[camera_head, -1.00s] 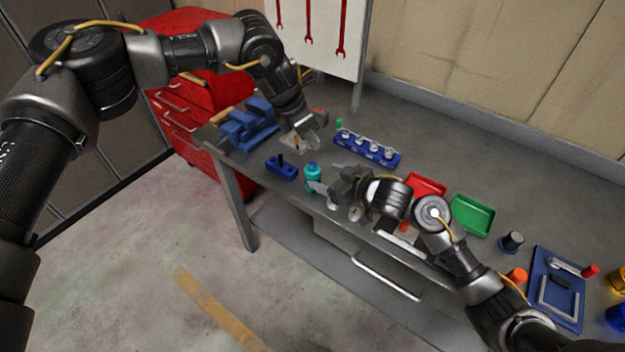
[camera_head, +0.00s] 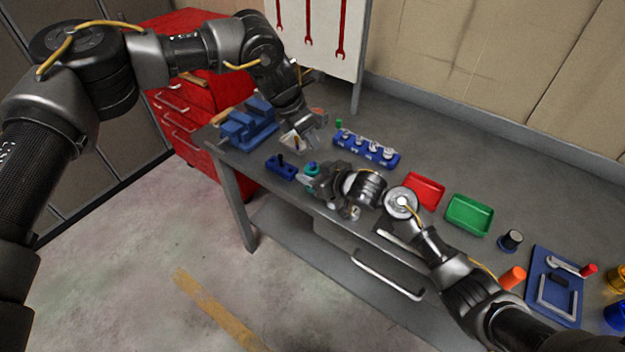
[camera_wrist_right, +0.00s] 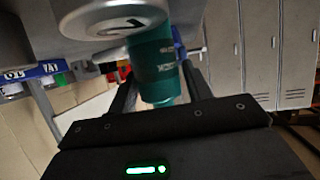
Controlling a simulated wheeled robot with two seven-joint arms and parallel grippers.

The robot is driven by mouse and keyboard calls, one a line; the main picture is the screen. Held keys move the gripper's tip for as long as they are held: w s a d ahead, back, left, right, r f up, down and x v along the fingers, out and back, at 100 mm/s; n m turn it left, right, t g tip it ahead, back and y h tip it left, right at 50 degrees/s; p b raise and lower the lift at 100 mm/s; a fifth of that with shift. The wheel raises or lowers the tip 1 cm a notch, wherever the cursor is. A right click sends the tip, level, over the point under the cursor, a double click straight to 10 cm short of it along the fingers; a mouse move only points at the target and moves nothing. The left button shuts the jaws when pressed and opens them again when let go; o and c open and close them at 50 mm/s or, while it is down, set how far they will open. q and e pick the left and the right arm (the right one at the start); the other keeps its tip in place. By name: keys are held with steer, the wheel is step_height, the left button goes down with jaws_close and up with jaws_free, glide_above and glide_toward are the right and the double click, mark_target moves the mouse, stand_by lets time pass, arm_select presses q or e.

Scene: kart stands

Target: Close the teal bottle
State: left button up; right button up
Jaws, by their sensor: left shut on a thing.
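The teal bottle (camera_head: 312,168) stands near the table's front edge in the head view, partly hidden by my right gripper. In the right wrist view its teal side (camera_wrist_right: 157,65) shows between the two dark fingers. My right gripper (camera_head: 306,178) is around the bottle from the right, and its fingers look open with small gaps beside it. My left gripper (camera_head: 298,143) is above and behind the bottle, apart from it. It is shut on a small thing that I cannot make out. Whether the bottle has a cap on is unclear.
A blue block with a black peg (camera_head: 280,168) is left of the bottle. A blue vise (camera_head: 248,125) stands farther left. A blue rack (camera_head: 366,149) with several metal pieces lies behind. Red (camera_head: 424,190) and green (camera_head: 469,214) trays are to the right.

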arm_select(q)
steer(key=shift+w, duration=0.1)
arm_select(e)
steer(key=shift+f, duration=0.15)
jaws_close()
arm_select(q)
glide_above(312, 164)
steer(key=shift+s+a+f, duration=0.1)
steer(key=shift+a+f, duration=0.15)
steer(key=shift+f, duration=1.05)
steer(key=shift+s+a+f, duration=0.1)
steer(key=shift+a+f, duration=0.1)
steer(key=shift+f, duration=1.05)
arm_select(e)
steer(key=shift+f, duration=0.1)
arm_select(q)
steer(key=shift+f, duration=0.9)
steer(key=shift+f, duration=0.55)
arm_select(e)
steer(key=shift+f, duration=0.1)
